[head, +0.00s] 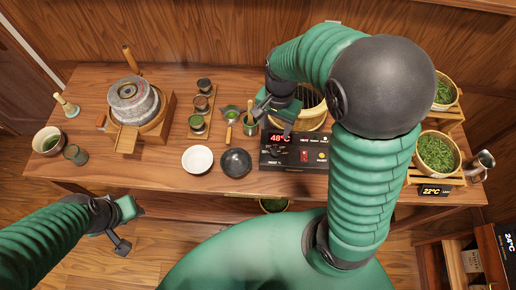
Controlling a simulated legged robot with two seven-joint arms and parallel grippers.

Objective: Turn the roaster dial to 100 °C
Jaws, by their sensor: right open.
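The roaster's black control panel (283,160) is at the middle front of the table, with a red lit display (281,138) reading 48 °C. A small dial (304,156) appears on its face; its pointer is too small to read. The round bamboo-coloured roaster body (314,118) stands behind, partly hidden by my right arm. My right gripper (276,118) is open, above and behind the panel's left part, apart from the dial. My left gripper (126,226) is open and empty, low in front of the table.
A white bowl (197,159) and a black bowl (235,162) sit left of the panel. A stone mill (133,100) stands left. Baskets of green leaves (437,154) are at right.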

